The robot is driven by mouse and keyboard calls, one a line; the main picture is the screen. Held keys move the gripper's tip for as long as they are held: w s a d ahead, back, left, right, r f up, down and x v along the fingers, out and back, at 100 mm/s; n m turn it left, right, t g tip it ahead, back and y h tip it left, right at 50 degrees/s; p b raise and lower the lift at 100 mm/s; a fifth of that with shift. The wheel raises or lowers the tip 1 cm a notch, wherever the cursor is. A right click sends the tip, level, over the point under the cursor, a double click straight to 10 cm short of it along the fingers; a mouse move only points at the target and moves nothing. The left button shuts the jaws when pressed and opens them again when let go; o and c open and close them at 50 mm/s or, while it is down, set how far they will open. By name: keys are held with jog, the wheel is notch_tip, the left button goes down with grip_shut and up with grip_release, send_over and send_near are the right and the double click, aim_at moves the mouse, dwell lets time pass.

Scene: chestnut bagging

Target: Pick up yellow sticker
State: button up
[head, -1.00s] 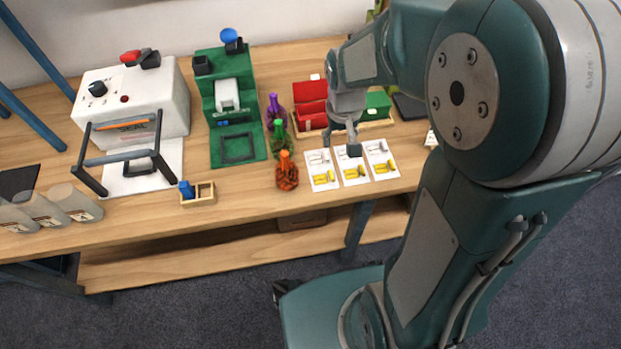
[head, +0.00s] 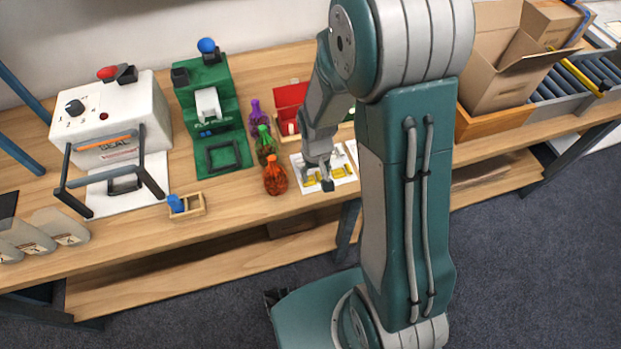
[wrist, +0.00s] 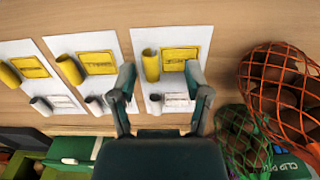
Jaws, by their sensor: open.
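White sheets lie on the wooden table, each with yellow and white stickers, some flat and some curled up. In the wrist view, the sheet nearest the orange net bag (wrist: 210,38) carries a flat yellow sticker (wrist: 181,59) and a curled yellow sticker (wrist: 151,65), with white ones below. My gripper (wrist: 160,80) is open and empty over this sheet, its fingers spread to either side of the stickers. In the head view, my gripper (head: 323,184) is low over the sheets, and my arm hides part of them. Contact with the sheet cannot be told.
An orange net bag (head: 275,177) of chestnuts stands close beside the sheets, with green (head: 266,147) and purple (head: 257,117) bags behind it. A red bin (head: 290,103) is behind my gripper. A sealing machine (head: 113,125) and green stand (head: 209,103) are left.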

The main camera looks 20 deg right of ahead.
jog(key=shift+d+f, duration=0.25)
jog(key=shift+d, duration=0.25)
jog(key=c, duration=0.4)
jog(key=shift+a, duration=0.3)
jog(key=c, duration=0.3)
jog(key=shift+c, duration=0.2)
jog(key=shift+d, duration=0.15)
